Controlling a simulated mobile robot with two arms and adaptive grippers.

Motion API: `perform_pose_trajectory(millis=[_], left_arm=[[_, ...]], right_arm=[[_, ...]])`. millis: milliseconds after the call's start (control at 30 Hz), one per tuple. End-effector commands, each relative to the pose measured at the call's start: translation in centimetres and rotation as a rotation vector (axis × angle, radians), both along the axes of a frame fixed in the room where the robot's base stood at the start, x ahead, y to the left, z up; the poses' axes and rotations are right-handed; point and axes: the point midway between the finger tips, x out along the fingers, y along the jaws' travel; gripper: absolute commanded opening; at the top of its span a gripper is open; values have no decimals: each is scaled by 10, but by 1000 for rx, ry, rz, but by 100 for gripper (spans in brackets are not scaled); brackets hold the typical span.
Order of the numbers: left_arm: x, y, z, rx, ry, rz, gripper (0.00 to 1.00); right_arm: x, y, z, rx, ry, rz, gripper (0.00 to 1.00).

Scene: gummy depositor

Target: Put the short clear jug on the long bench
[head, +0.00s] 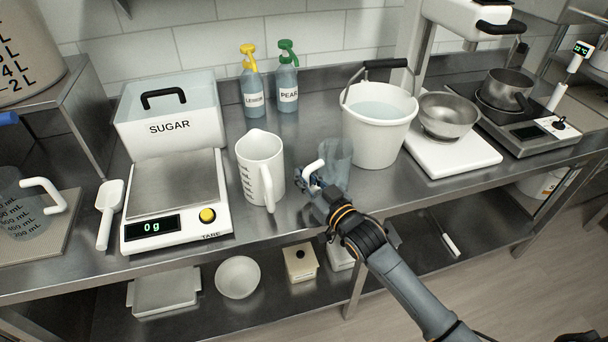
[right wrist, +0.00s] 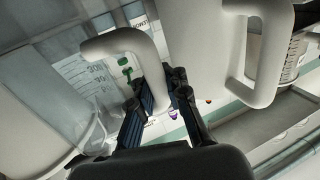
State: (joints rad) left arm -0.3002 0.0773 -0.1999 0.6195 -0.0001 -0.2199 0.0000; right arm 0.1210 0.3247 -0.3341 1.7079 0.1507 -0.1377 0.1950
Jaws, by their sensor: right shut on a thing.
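A clear jug (head: 339,160) with a white handle is near the middle of the long steel bench (head: 300,212), between a white pitcher and a white bucket. My right gripper (head: 313,180) is shut on its handle. In the right wrist view the jug's clear wall with printed marks (right wrist: 75,75) is at left, and its white handle (right wrist: 125,45) runs between the fingers of my right gripper (right wrist: 165,92). I cannot tell whether the jug's base touches the bench. Another clear jug (head: 22,218) with a white handle stands at the far left. My left gripper is not in view.
A white pitcher (head: 261,160) stands close left of the held jug, and a white bucket (head: 380,130) close right. A scale (head: 180,235), a sugar bin (head: 170,108), two spray bottles (head: 286,85) and a metal bowl (head: 448,112) surround them. Bare bench lies in front.

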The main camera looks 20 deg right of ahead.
Motion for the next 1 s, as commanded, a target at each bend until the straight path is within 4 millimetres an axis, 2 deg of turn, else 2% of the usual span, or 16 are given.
perform_pose_trajectory(millis=[167, 200, 300, 333, 700, 867, 1000], left_arm=[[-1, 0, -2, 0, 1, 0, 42], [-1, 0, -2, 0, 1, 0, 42], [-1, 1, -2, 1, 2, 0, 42], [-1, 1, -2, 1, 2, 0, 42], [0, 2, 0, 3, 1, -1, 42], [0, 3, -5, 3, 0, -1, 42], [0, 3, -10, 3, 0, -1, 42]], right_arm=[[0, 0, -3, -1, 0, 0, 0], [0, 0, -3, 0, 0, 0, 15], [0, 0, -3, 0, 1, 0, 36], [0, 0, -3, 0, 0, 0, 38], [-2, -1, 0, 0, 0, 0, 38], [-26, -9, -2, -2, 2, 0, 38], [-56, -19, -3, -2, 3, 0, 38]])
